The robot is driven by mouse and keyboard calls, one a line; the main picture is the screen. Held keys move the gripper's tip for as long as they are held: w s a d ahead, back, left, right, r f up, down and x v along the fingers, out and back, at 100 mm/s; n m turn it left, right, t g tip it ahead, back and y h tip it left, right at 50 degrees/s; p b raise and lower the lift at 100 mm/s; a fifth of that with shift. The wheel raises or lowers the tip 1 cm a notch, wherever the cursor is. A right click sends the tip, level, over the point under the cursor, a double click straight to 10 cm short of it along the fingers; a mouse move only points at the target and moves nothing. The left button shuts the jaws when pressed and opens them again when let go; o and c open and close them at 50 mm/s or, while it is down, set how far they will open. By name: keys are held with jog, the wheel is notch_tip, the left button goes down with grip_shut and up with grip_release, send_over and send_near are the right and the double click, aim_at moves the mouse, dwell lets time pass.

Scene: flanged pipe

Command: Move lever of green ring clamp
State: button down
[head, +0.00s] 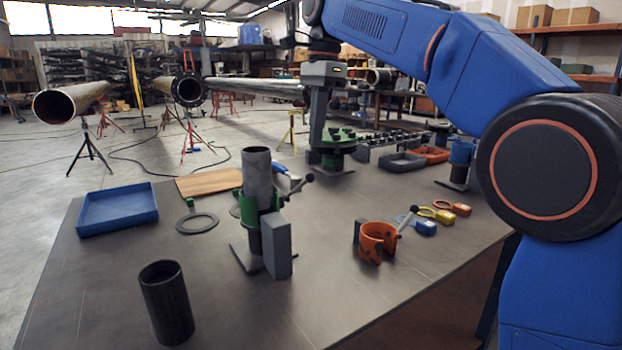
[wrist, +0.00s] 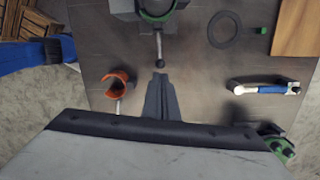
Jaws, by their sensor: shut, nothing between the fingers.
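The green ring clamp (head: 262,197) sits around an upright grey pipe (head: 258,165) on a stand. Its lever (head: 297,187) sticks out to the right and ends in a dark ball. In the wrist view the clamp (wrist: 157,10) is at the top edge, partly cut off, and the lever (wrist: 159,48) points down the picture toward my fingers. My gripper (wrist: 160,76) is shut and empty, its tips just below the lever's ball in the picture; I cannot tell the height gap. In the head view my gripper (head: 316,145) hangs behind and right of the clamp.
An orange clamp (head: 377,241) stands on the table to the right, and a dark open cylinder (head: 166,302) at the front left. A blue tray (head: 118,209), grey ring (head: 197,223) and wooden board (head: 208,182) lie on the left. The front middle of the table is clear.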

jog(key=shift+s+a+f, duration=0.1)
jog(key=shift+a+f, duration=0.05)
jog(key=shift+f, duration=1.55)
jog(key=shift+s+a+f, duration=0.1)
jog(key=shift+a+f, duration=0.05)
jog(key=shift+f, duration=1.5)
jog(key=shift+f, duration=1.3)
jog(key=d, duration=0.1)
jog(key=w+d+r, duration=0.1)
jog(key=shift+w+d, duration=0.15)
jog(key=shift+d, duration=0.2)
jog(key=shift+r, duration=0.1)
notch_tip(320, 180, up, 12)
jog(key=d, duration=0.1)
jog(key=shift+w, duration=0.25)
jog(key=shift+d, duration=0.1)
